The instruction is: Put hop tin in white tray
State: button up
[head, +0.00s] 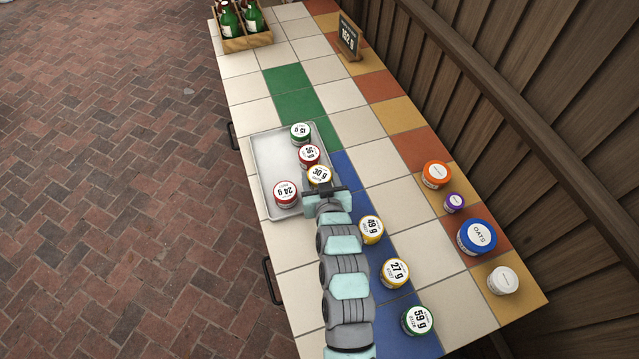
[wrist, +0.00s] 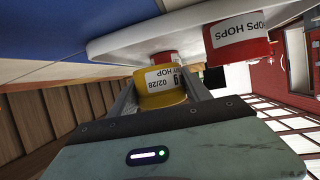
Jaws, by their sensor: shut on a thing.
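My gripper (head: 322,187) is shut on a yellow-banded hop tin (head: 319,175) with a white lid marked 30 g. The same tin shows between the fingers in the wrist view (wrist: 162,88). It is at the right side of the white tray (head: 262,150); I cannot tell whether it touches the tray floor. In the tray stand a green tin (head: 301,133), a red tin (head: 309,155) just behind the held tin, and a red tin marked 24 g (head: 286,193) to the left. The two red tins also show in the wrist view.
Yellow tins marked 49 g (head: 371,229) and 27 g (head: 396,272) and a green tin marked 59 g (head: 418,320) stand on blue tiles right of my arm. Several jars, including OATS (head: 477,237), line the right edge. A weight sign (head: 349,38) and bottle crate (head: 247,42) stand farther back.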

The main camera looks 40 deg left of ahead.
jog(key=shift+f, duration=1.4)
jog(key=shift+f+b, duration=0.15)
jog(key=shift+b, duration=0.2)
jog(key=o, duration=1.1)
jog(key=shift+r, duration=0.2)
jog(key=shift+s+d+r+p, duration=0.15)
jog(key=shift+d+p, duration=0.15)
jog(key=p+v, duration=0.2)
jog(key=v, duration=0.9)
jog(key=shift+s+d, duration=0.1)
jog(key=shift+d, duration=0.05)
